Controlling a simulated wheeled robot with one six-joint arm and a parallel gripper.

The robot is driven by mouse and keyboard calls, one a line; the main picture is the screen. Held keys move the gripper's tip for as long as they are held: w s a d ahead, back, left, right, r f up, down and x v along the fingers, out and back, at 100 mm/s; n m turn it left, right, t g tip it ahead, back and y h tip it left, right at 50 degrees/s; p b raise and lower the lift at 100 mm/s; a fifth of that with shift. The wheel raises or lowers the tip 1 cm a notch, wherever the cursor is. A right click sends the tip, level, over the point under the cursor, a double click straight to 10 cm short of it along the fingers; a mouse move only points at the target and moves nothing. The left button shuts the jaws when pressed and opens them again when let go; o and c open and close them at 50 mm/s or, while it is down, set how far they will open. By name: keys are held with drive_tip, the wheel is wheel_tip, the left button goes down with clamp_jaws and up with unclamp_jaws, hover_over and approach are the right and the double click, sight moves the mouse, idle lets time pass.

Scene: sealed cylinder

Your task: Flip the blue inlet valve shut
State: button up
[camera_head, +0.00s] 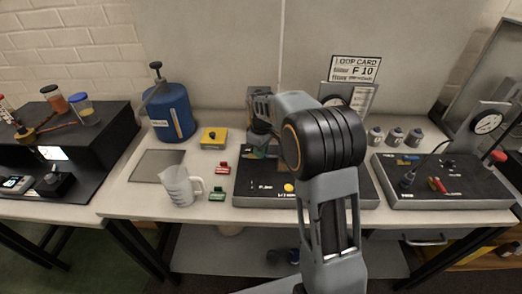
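My arm reaches over the middle of the table, and my gripper (262,138) hangs over the back left part of a dark control panel (262,190). My arm covers much of this panel. The fingertips are small and partly hidden, so I cannot tell whether they are open or shut. I cannot make out a blue inlet valve near them; it may be hidden behind my gripper or arm. A yellow round button (288,188) shows on the panel's front. A gauge (334,101) stands behind the panel, partly covered by my arm.
A blue tank (170,112), a yellow box (213,138), a white jug (180,186) and small red (223,168) and green (217,194) blocks stand left of the panel. Small grey canisters (395,136) and another panel (450,190) with a gauge stand right. A card (355,68) stands behind.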

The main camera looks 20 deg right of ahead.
clamp_jaws()
drive_tip(key=m, duration=0.3)
drive_tip(key=a+m, duration=0.1)
drive_tip(key=shift+s+m+p, duration=0.25)
drive_tip(key=shift+m+p, duration=0.05)
drive_tip(key=shift+m, duration=0.1)
drive_tip(key=m, duration=0.3)
drive_tip(key=shift+a, duration=0.3)
drive_tip(key=shift+a+m+p, duration=0.15)
drive_tip(key=shift+a+m, duration=0.05)
drive_tip(key=shift+m, duration=0.75)
drive_tip(key=shift+a+m+p, duration=0.15)
drive_tip(key=shift+m, duration=0.8)
drive_tip(key=o, duration=0.5)
unclamp_jaws()
